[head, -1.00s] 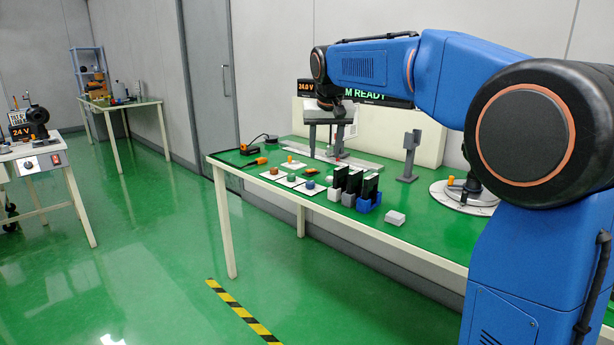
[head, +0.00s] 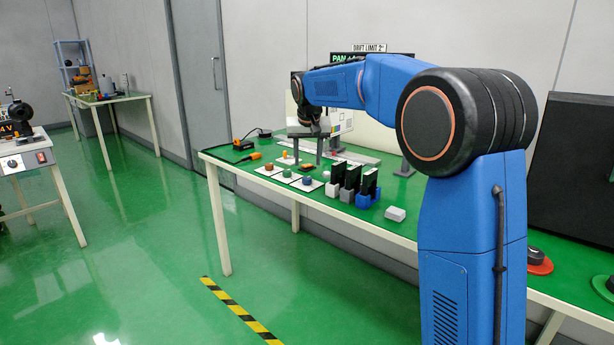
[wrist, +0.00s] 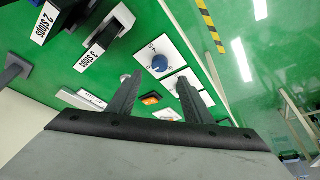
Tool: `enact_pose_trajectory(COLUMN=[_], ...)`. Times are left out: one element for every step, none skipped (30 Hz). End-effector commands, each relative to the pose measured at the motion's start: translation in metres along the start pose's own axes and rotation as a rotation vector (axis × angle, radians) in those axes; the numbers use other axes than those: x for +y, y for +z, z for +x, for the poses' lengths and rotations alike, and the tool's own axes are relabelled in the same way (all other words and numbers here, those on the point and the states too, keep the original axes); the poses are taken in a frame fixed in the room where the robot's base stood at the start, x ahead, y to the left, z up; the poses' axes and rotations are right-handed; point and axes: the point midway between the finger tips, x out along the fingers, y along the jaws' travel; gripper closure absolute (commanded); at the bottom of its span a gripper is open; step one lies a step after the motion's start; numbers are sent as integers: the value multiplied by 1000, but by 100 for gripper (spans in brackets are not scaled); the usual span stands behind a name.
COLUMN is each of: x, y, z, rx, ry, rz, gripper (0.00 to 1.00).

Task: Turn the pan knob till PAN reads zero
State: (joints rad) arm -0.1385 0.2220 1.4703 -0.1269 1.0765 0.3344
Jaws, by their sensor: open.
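Small knobs sit on white cards on the green bench: a red-brown knob (head: 269,168), a green knob (head: 287,173) and a blue knob (head: 307,180). The blue knob shows closer in the wrist view (wrist: 160,63). I cannot read which one is the pan knob. A dark display (head: 345,57) shows PAN, but my arm hides its value. My gripper (wrist: 160,84) is open and empty, its two dark fingers pointing down over the cards. The blue knob shows beyond the fingertips, apart from them.
Black modules (head: 352,178) stand in grey and blue holders right of the cards. A grey stand (head: 302,140) rises behind. Green floor (head: 130,245) is open in front.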

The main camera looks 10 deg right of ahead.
Motion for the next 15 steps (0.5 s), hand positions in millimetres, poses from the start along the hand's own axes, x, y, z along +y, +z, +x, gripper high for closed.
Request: enact_pose_trajectory(x=[0,0,0,0,0,0,0,0,0,1,1,0,0,0,0], y=[0,0,0,0,0,0,0,0,0,0,0,0,0,0,0], z=[10,14,22,27,32,40,44,49,54,58,62,67,70,73,76], rx=[-1,-1,-1,-1,-1,-2,-2,-1,0,-1,-1,0,0,-1,-1], ry=[1,0,1,1,1,1,1,0,0,0,0,0,0,0,0], rz=[0,0,0,0,0,0,0,1,1,1,1,1,1,1,1], gripper=[54,54,54,54,54,54,54,54,54,54,54,54,54,54,54])
